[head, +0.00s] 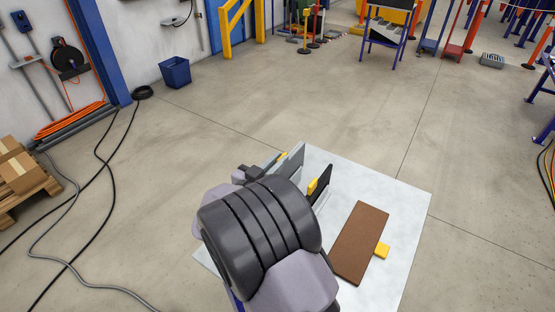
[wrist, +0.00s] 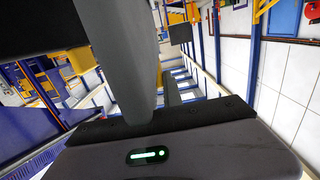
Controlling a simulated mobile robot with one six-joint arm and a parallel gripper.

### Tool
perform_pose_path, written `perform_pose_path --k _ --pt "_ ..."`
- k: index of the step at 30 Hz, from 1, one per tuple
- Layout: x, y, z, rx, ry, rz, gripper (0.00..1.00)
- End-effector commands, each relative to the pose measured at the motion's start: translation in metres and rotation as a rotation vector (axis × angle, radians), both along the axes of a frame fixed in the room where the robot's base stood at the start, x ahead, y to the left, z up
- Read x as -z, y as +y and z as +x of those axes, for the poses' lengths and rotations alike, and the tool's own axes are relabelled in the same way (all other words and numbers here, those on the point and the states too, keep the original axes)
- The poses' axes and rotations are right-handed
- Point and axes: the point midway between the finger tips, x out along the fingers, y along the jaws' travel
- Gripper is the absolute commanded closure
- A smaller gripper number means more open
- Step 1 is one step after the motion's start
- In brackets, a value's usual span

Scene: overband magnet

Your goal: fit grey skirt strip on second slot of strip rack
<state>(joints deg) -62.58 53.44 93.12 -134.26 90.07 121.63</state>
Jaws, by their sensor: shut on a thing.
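The grey skirt strip (head: 292,162) stands on edge beyond my arm in the head view, with a yellow tab beside its top. My gripper (head: 250,172) is shut on it, mostly hidden behind my dark wrist links. In the wrist view my gripper body with a green light fills the bottom, and a grey piece rises from it. A black strip (head: 321,184) with a yellow tab stands upright to the right of the grey strip. The strip rack and its slots cannot be made out; my arm covers that area.
A brown strip (head: 360,243) with a yellow tab lies flat on the pale table top (head: 407,200), to the right. The table's right and far parts are bare. A blue bin (head: 175,73), floor cables and a pallet with boxes (head: 18,168) are farther off left.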

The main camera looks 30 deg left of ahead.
Motion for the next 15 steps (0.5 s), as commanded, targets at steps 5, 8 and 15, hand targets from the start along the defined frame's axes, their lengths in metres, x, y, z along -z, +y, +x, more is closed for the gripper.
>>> perform_pose_path --k 5,8,15 --pt "0.004 0.000 0.000 0.000 -0.001 0.000 1.00" --pt "0.007 0.000 0.000 0.000 -0.001 0.001 1.00" --pt "0.012 0.000 0.000 0.000 -0.001 0.002 1.00"
